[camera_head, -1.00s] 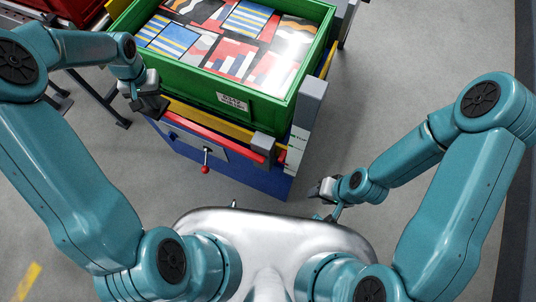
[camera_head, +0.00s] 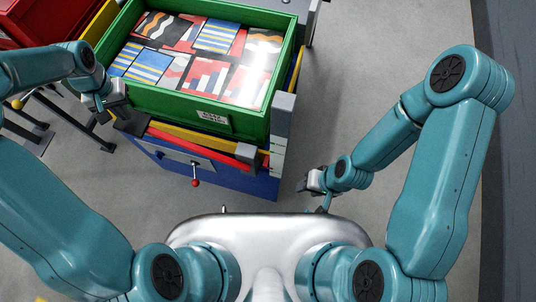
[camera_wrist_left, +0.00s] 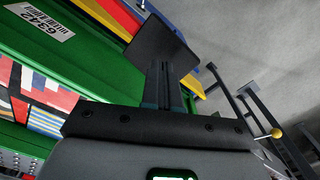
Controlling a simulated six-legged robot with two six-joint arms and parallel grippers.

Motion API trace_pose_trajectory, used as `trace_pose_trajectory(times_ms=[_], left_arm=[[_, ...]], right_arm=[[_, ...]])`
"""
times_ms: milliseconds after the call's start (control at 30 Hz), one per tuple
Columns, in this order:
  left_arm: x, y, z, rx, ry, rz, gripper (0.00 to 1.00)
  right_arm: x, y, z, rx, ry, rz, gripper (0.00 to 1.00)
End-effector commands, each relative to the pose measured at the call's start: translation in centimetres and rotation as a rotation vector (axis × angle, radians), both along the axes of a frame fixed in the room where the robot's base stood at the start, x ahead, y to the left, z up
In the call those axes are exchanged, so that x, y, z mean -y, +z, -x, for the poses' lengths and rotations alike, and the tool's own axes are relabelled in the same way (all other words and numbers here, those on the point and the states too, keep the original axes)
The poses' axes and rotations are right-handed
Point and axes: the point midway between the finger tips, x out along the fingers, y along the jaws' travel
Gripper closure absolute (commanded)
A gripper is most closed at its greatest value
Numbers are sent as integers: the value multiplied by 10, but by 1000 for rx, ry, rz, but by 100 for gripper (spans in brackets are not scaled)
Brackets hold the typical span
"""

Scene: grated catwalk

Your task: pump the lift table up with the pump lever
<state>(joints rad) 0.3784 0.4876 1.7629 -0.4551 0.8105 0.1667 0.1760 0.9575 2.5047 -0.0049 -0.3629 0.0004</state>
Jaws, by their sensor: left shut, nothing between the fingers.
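The lift table (camera_head: 240,182) stands ahead with a blue body and red and yellow bars at its upper front. A short lever with a red ball end (camera_head: 195,182) sticks out of its front panel and points down; it looks like the pump lever. A green crate (camera_head: 150,97) full of patterned boxes rests on top. My left gripper (camera_head: 130,121) is shut and empty by the crate's front left corner, left of the lever and above it. Its dark fingers (camera_wrist_left: 165,55) fill the middle of the left wrist view. My right gripper (camera_head: 312,181) hangs right of the table, clear of it; its jaws are too small to read.
Dark frame legs with a yellow ball knob (camera_head: 17,103) stand at the left, and show in the left wrist view (camera_wrist_left: 276,133). A red container (camera_head: 45,22) is at the upper left. Grey floor (camera_head: 370,70) is open to the right of the table.

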Motion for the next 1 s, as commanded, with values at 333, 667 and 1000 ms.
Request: trace_pose_trajectory(times_ms=[333, 667, 1000], left_arm=[[1, -57, 1, -4, -1, 2, 100], [3, -113, 3, -13, -1, 7, 100], [3, -167, 3, -15, 0, 8, 100]], right_arm=[[0, -48, 0, 0, 0, 0, 57], [0, -93, 0, 0, 0, 0, 57], [0, -138, 0, 0, 0, 0, 57]])
